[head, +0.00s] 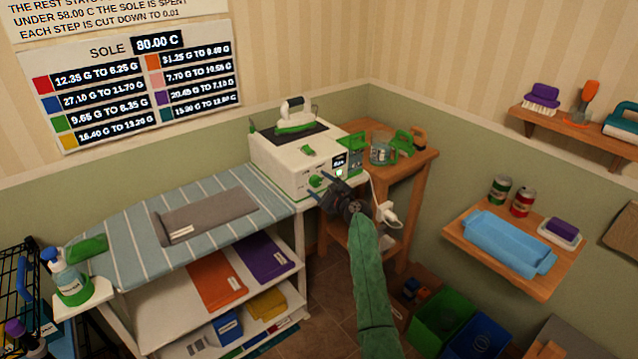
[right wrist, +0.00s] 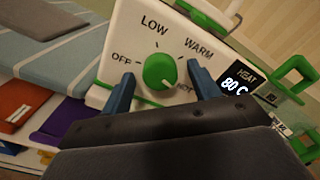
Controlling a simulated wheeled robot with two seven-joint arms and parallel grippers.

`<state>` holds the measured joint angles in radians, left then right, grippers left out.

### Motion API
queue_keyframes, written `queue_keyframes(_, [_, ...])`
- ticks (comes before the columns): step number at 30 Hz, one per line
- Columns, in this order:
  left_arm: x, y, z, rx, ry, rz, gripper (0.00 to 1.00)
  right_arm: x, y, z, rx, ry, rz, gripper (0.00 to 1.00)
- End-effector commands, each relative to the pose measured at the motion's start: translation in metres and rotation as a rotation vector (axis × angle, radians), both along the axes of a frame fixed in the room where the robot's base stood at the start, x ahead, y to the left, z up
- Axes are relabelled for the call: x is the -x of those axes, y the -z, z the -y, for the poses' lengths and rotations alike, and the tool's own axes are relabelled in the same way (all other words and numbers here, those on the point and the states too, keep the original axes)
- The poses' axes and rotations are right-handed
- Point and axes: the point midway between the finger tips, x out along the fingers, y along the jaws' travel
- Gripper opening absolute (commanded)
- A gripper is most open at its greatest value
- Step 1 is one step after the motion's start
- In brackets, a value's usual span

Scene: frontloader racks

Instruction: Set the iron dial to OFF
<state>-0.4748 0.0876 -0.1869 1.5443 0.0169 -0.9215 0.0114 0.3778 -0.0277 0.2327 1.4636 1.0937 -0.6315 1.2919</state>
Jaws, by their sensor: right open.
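The green iron dial (right wrist: 159,70) is on the white front panel of the iron station (head: 275,160). The right wrist view shows OFF, LOW and WARM around it and a partly covered label, seemingly HOT, at lower right. The dial's pale mark points toward that lower right label. The dial also shows in the head view (head: 316,182). My right gripper (right wrist: 161,72) is open, its blue fingers on either side of the dial; I cannot tell whether they touch it. It also shows in the head view (head: 324,188). My left gripper is not in view.
The heat display (right wrist: 236,85) reads 80 C, and the wall sign (head: 130,85) gives SOLE 80.00 C. An iron (head: 295,118) sits atop the station. A striped ironing board (head: 130,232) is at left, a wooden side table (head: 425,155) with a jug (head: 383,152) at right.

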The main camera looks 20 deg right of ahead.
Motion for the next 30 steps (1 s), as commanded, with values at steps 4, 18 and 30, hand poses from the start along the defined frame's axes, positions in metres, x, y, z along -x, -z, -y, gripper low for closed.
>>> queue_keyframes(4, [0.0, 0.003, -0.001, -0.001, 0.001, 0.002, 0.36, -0.005, 0.0, -0.002, 0.001, 0.001, 0.0, 0.61])
queue_keyframes(18, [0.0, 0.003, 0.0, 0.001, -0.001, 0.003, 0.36, -0.005, 0.001, -0.002, 0.001, 0.001, 0.0, 0.17])
queue_keyframes(30, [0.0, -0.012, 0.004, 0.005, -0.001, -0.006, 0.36, -0.005, 0.003, -0.002, 0.058, 0.001, 0.022, 0.17])
